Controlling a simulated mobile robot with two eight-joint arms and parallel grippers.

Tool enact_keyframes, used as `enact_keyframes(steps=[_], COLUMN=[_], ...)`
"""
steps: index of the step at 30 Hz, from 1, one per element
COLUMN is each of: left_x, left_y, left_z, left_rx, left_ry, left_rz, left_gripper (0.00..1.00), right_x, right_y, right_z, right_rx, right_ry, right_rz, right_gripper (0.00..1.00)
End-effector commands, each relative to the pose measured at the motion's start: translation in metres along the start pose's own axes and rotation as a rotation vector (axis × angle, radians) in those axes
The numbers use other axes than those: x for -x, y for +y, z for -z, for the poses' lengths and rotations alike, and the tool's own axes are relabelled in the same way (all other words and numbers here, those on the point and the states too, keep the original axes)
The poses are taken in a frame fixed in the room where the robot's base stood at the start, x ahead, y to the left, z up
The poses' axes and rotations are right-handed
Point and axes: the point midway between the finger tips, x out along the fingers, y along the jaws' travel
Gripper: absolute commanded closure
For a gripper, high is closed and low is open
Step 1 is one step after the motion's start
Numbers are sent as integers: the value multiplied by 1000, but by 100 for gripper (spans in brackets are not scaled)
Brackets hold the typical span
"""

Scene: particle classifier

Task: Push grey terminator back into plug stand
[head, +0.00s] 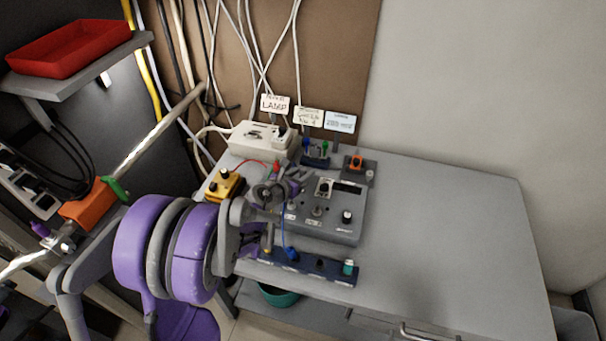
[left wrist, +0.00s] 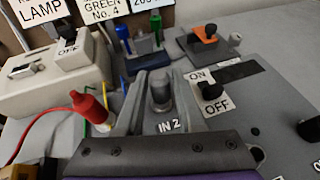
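My left gripper (head: 292,186) is over the left part of the grey control box (head: 345,228). In the left wrist view its two grey fingers (left wrist: 159,80) stand apart, one on each side of a grey cylindrical piece (left wrist: 160,92), which looks like the grey terminator, upright by the "IN 2" label. Small gaps seem to show between it and the fingers. In the head view the gripper hides this piece. My right gripper is not in view.
A red plug (left wrist: 90,106) stands close left of the fingers. Behind are a white lamp box (head: 258,139), a small stand with blue and green plugs (head: 316,162), and an orange-topped block (head: 357,167). A yellow box (head: 223,187) is left. The table's right side (head: 450,220) is clear.

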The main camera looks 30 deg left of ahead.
Motion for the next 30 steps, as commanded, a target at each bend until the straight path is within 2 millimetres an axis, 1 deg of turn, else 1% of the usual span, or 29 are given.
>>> enact_keyframes(steps=[1, 5, 6, 16, 19, 23, 27, 30], left_x=[0, 0, 0, 0, 3, 11, 23, 30], left_y=[0, 0, 0, 0, 0, 0, 0, 0], left_z=[0, 0, 0, -1, -6, -26, -53, -70], left_rx=[0, 0, 0, 0, 0, 1, 0, 0], left_ry=[0, 0, 0, 0, 0, -1, 0, 0], left_rz=[0, 0, 0, 0, 0, 0, 0, 0], left_gripper=[73, 97, 100, 100, 100, 100, 100, 100], right_x=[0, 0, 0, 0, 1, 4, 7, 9], right_y=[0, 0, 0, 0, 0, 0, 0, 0], right_z=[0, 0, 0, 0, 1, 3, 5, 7], right_rx=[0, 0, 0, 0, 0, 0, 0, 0], right_ry=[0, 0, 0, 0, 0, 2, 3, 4], right_rz=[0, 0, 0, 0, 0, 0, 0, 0], right_gripper=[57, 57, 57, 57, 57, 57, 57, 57])
